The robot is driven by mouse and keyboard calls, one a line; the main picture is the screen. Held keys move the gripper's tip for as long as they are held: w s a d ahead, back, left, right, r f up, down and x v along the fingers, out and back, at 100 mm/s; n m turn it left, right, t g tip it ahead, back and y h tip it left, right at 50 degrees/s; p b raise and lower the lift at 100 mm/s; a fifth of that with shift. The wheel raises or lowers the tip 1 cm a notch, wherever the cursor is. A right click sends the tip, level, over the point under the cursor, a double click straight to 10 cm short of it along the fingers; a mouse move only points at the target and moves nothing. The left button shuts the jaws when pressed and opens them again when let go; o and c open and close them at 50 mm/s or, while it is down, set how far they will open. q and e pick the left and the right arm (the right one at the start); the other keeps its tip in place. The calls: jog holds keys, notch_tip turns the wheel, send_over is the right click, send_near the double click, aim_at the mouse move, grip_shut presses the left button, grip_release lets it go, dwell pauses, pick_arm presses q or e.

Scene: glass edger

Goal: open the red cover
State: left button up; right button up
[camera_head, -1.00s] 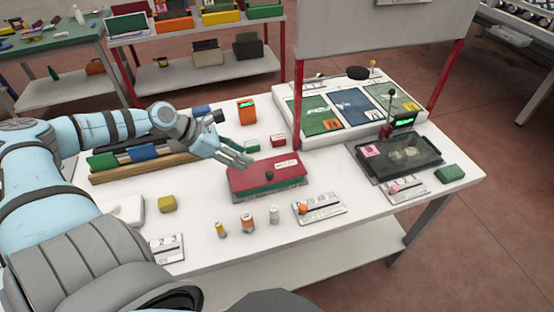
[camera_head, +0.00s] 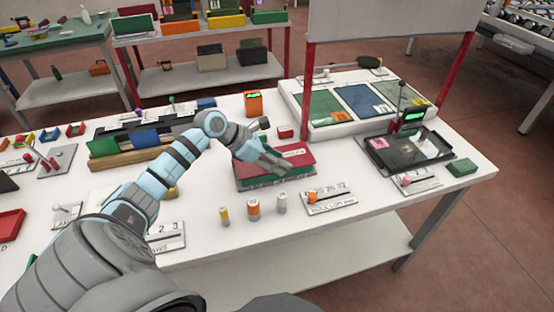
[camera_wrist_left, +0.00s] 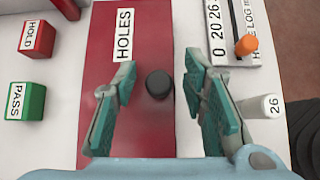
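The red cover (camera_head: 300,154) lies flat and closed on a green-edged box on the white table. It carries a white label, which reads HOLES in the left wrist view (camera_wrist_left: 150,35). A round black knob (camera_wrist_left: 159,84) stands on the cover. My left gripper (camera_head: 278,166) is over the cover. In the left wrist view its two fingers (camera_wrist_left: 159,76) are spread on either side of the knob, with a gap to each side. Whether the fingertips are level with the knob I cannot tell. The arm hides part of the cover in the head view. My right gripper is not in view.
Small bottles (camera_head: 253,207) and a number card (camera_head: 328,197) stand in front of the box. A red HOLD block (camera_wrist_left: 37,38) and a green PASS block (camera_wrist_left: 27,101) are close beside it. A black tray (camera_head: 405,152) is to the right, a wooden rack (camera_head: 130,160) to the left.

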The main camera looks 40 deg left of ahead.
pick_arm(q)
jog(key=shift+w+f, duration=0.1)
jog(key=shift+w, duration=0.05)
jog(key=c, duration=0.6)
grip_shut()
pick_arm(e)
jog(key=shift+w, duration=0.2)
